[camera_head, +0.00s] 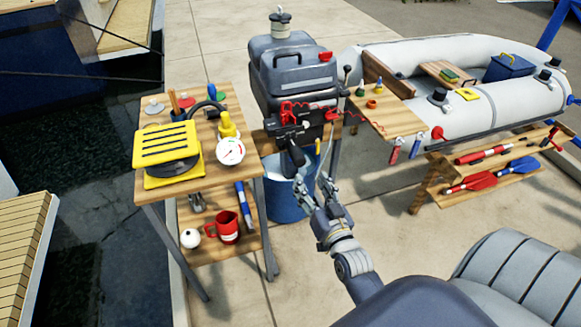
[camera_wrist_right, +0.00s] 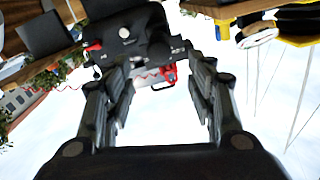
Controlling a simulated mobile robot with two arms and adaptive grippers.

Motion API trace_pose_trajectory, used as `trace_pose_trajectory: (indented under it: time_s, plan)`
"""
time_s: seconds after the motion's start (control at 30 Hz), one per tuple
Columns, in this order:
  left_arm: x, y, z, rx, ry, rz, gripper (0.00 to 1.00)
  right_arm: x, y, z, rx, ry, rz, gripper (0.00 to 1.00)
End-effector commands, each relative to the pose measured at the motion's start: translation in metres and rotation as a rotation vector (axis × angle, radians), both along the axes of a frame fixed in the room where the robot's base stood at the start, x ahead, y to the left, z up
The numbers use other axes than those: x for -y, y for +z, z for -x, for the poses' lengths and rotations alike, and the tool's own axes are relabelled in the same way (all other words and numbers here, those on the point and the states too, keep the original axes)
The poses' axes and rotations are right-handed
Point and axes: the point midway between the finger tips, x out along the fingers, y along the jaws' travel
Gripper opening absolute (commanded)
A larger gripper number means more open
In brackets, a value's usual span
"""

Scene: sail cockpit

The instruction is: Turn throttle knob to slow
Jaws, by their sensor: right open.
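The outboard motor (camera_head: 290,75) has a dark grey cowl and stands clamped at the back centre. Its black tiller handle (camera_head: 296,152) points toward me and down; I take its end as the throttle knob. Speed markings are too small to read. My right gripper (camera_head: 314,182) is open and empty, just below and in front of the handle's end, apparently apart from it. In the right wrist view, the open fingers (camera_wrist_right: 160,90) frame dark motor parts with a round dark end (camera_wrist_right: 160,52) beyond them. My left gripper is not in view.
A blue bucket (camera_head: 284,205) stands below the motor. A wooden stand on the left holds a yellow foot pump (camera_head: 168,150), a gauge (camera_head: 231,151) and a red mug (camera_head: 225,228). An inflatable boat (camera_head: 460,75) and a bench with paddles lie right. A red coiled cord (camera_head: 345,112) hangs near the handle.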

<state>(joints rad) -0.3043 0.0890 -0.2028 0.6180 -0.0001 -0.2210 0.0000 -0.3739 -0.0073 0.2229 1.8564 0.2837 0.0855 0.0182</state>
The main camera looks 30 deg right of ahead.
Motion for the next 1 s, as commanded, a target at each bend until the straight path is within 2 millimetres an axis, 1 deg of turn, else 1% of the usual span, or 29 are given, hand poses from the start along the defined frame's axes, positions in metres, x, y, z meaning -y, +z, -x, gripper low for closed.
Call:
trace_pose_trajectory:
  time_s: [0.1, 0.23, 0.4, 0.53, 0.7, 1.0]
  plan:
    - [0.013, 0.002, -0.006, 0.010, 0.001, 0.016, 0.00, 0.004, 0.002, -0.017, 0.002, 0.001, 0.001, 0.51]
    - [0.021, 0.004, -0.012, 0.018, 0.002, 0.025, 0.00, 0.009, 0.001, -0.039, 0.001, 0.001, -0.001, 0.51]
    - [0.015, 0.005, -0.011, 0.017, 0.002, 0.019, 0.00, 0.016, 0.001, -0.068, 0.000, 0.001, 0.000, 0.51]
    - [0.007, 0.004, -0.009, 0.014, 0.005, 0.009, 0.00, 0.019, 0.000, -0.084, -0.001, 0.000, 0.000, 0.51]
    - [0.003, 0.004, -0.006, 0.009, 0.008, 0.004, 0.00, 0.022, 0.000, -0.096, -0.002, 0.000, 0.001, 0.51]
    - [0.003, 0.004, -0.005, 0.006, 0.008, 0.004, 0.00, 0.023, -0.001, -0.098, -0.003, 0.001, 0.000, 0.51]
